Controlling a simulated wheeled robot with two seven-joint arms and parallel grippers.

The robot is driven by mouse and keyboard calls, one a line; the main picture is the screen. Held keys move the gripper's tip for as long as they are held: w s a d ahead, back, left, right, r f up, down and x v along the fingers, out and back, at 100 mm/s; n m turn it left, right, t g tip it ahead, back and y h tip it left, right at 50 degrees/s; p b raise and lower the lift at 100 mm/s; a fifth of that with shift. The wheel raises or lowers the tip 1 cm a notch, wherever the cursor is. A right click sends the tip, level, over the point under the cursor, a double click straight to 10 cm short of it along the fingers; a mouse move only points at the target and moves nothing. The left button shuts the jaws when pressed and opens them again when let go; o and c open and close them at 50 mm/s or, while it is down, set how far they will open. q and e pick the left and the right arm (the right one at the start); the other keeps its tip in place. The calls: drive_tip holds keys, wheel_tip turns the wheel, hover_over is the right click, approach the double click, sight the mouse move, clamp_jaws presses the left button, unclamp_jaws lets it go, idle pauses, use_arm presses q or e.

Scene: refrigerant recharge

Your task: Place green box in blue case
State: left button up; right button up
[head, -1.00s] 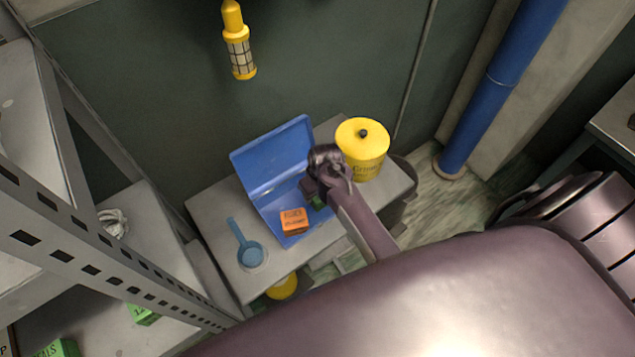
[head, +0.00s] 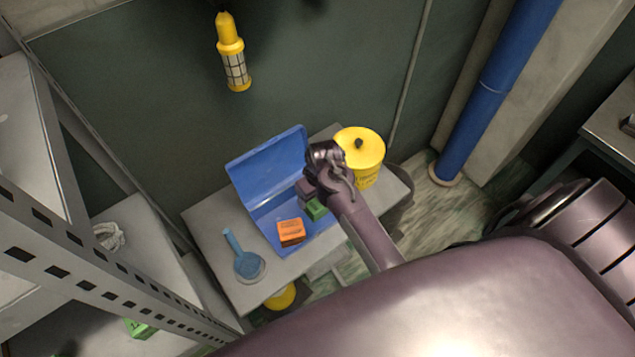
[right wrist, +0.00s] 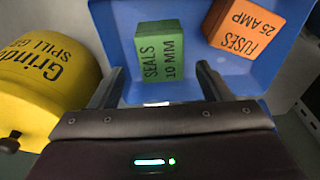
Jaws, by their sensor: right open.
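The blue case (head: 264,173) stands open on the small grey table, its lid up at the back. The green box (head: 316,210) lies inside the case, at its right end. In the right wrist view the green box (right wrist: 161,52) reads "SEALS 10 MM" and rests on the blue case floor (right wrist: 190,22). My right gripper (head: 308,193) is just above and beside the green box. In the right wrist view its two fingers (right wrist: 158,85) are spread apart with nothing between them, and the box lies beyond the tips. My left gripper is not in view.
An orange fuses box (head: 290,231) also lies in the case. A yellow lidded can (head: 362,158) stands close right of my gripper. A metal shelf (head: 75,255) stands further left.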

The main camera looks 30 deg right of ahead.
sight(318, 206)
wheel_tip(318, 206, up, 7)
drive_tip(key=s, duration=0.1)
drive_tip(key=shift+f, duration=0.1)
idle(0.6)
